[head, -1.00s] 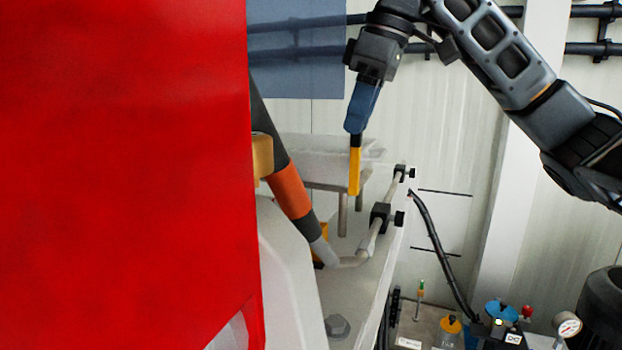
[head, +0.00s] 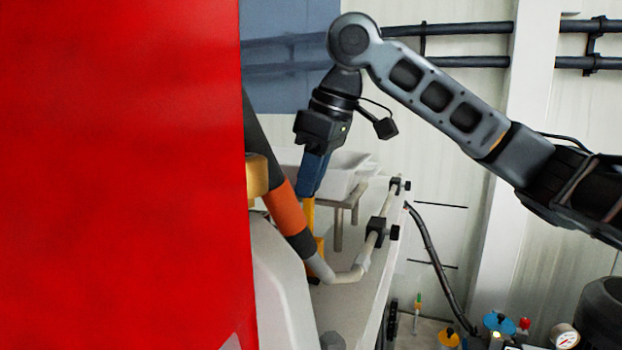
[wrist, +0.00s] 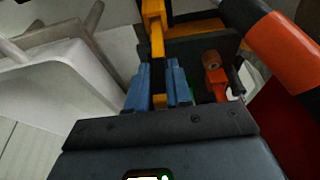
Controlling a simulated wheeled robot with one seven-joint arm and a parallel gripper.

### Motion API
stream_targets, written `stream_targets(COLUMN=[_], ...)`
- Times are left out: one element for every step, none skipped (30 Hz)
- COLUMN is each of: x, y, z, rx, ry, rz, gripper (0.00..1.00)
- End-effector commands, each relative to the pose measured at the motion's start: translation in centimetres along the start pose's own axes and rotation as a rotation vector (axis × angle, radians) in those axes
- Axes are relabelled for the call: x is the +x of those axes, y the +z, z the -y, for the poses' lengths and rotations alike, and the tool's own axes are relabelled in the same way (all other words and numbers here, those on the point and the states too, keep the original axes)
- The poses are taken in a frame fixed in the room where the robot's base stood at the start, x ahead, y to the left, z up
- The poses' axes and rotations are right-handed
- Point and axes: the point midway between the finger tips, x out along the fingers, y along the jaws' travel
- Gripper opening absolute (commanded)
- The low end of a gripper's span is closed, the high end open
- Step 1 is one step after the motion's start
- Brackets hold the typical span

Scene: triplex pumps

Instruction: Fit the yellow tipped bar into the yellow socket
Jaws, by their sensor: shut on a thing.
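My gripper (head: 306,194) has blue fingers and is shut on the yellow tipped bar (head: 309,213). In the head view the bar points down, and its lower part is hidden behind the orange and black hose. In the wrist view the bar (wrist: 157,42) runs up from between the blue fingers (wrist: 158,75). Its far end lies near a yellow part (wrist: 195,18) beside a dark block (wrist: 200,48). A yellow piece (head: 319,244) shows low behind the hose in the head view. I cannot tell which yellow part is the socket, or whether the bar touches it.
The orange and black hose (head: 287,207) passes close to the bar; it also shows in the wrist view (wrist: 275,38). A large red panel (head: 120,170) blocks the left. A white tray (head: 347,172) stands behind my gripper. A pipe with black clamps (head: 376,226) runs to the right.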

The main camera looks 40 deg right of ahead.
Motion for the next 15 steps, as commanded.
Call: stream_targets(x=[0.77, 0.80, 0.78, 0.74, 0.70, 0.65, 0.61, 0.58, 0.54, 0.52, 0.50, 0.47, 0.45, 0.42, 0.32], y=[0.38, 0.38, 0.37, 0.35, 0.33, 0.31, 0.30, 0.28, 0.27, 0.26, 0.25, 0.24, 0.23, 0.22, 0.21], z=[0.10, 0.11, 0.11, 0.10, 0.10, 0.09, 0.08, 0.08, 0.08, 0.07, 0.07, 0.07, 0.07, 0.07, 0.06], rx=[0.000, 0.000, 0.000, 0.000, 0.000, 0.000, 0.000, 0.000, 0.000, 0.000, 0.000, 0.000, 0.000, 0.000, 0.000], ry=[-0.007, -0.007, -0.007, -0.007, -0.006, -0.006, -0.005, -0.005, -0.005, -0.005, -0.004, -0.004, -0.004, -0.004, -0.004], rz=[0.017, 0.017, 0.016, 0.016, 0.015, 0.014, 0.014, 0.013, 0.013, 0.012, 0.012, 0.011, 0.011, 0.011, 0.010], gripper=[0.21, 0.24, 0.28, 0.30, 0.33, 0.37, 0.40, 0.41, 0.41, 0.41, 0.41, 0.41, 0.41, 0.41, 0.41])
